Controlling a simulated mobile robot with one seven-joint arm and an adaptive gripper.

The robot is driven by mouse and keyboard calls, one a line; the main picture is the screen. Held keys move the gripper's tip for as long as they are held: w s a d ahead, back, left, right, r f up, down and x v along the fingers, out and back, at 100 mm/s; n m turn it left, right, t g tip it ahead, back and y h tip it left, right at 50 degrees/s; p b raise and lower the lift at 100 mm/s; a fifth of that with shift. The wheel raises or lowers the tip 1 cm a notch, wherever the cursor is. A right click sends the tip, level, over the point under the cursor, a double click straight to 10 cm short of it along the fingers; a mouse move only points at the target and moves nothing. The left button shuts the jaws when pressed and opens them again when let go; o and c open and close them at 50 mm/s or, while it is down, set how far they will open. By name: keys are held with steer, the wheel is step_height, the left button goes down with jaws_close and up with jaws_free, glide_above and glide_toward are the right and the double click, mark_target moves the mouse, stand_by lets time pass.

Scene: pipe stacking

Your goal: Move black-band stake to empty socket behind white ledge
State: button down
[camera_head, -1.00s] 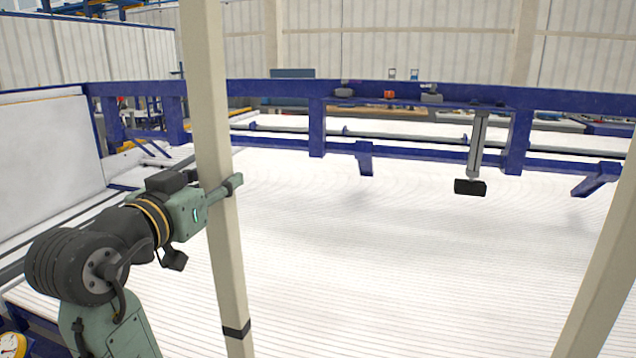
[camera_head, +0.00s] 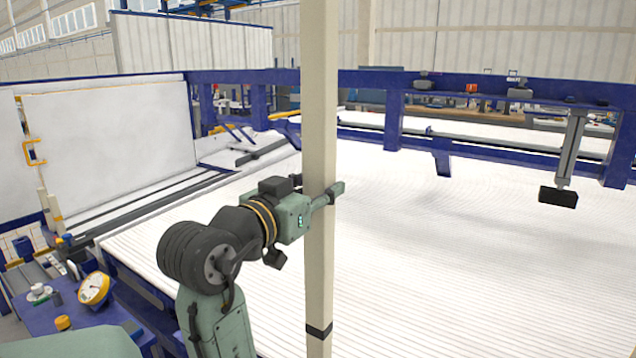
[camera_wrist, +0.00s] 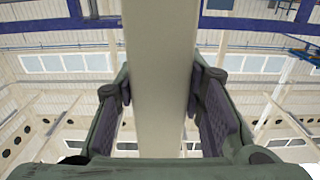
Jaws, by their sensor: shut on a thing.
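The stake (camera_head: 320,250) is a long beige square post with a black band near its lower visible end. It stands upright in the head view, and both its ends run out of the picture. My gripper (camera_head: 334,192) is shut around it well above the band. In the wrist view the stake (camera_wrist: 160,70) fills the middle, with my gripper's dark pads (camera_wrist: 163,105) on either side of it. No socket can be made out. A white upright panel (camera_head: 110,140) stands at the left; I cannot tell whether it is the white ledge.
A wide white ribbed bed (camera_head: 420,270) lies behind the stake. A blue beam frame (camera_head: 500,92) crosses behind it, with a black block (camera_head: 558,197) hanging at the right. A blue bench (camera_head: 60,315) with a yellow dial (camera_head: 94,288) stands at the lower left.

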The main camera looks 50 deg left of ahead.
steer(key=b, duration=0.4)
glide_above(314, 267)
steer(key=w, duration=0.2)
steer(key=shift+s+a+f, duration=0.1)
steer(key=shift+a+f, duration=0.05)
steer(key=shift+f, duration=1.5)
steer(key=shift+s+a+f, duration=0.1)
steer(key=shift+a+f, duration=0.05)
steer(key=shift+f, duration=1.5)
steer(key=shift+s+f+b, duration=0.1)
steer(key=shift+f+b, duration=0.4)
steer(key=shift+f, duration=0.05)
steer(key=shift+f+b, duration=0.65)
steer(key=shift+f, duration=0.45)
steer(key=shift+f+b, duration=0.9)
steer(key=shift+f, duration=0.35)
steer(key=shift+f+b, duration=0.9)
steer(key=shift+f, duration=0.1)
